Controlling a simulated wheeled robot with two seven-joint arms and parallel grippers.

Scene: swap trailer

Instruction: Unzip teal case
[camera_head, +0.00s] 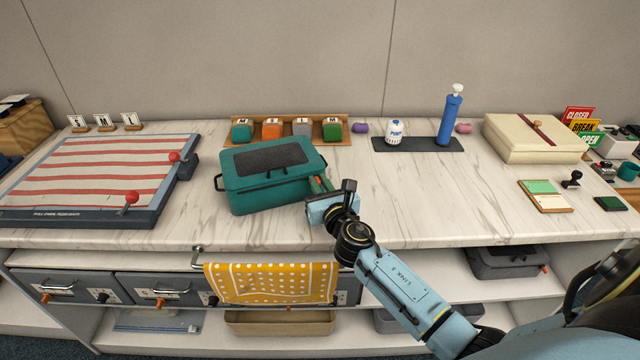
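The teal case (262,191) sits on the marble counter left of the middle, with a dark panel on its lid. Its lid looks closed. A black handle shows on its left side. My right gripper (321,188) is at the case's right front corner, with its fingers close to a small red and green part there. I cannot tell whether the fingers touch or grip the zipper pull, as the gripper body hides that spot. My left gripper is not in the picture.
A striped board with red knobs (95,175) lies at the left. A block rack (348,136) stands behind the case. A blue pump (450,118) stands on a dark mat. A cream box (530,140) is at the right. The counter's middle right is clear. A yellow towel (270,283) hangs below the front edge.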

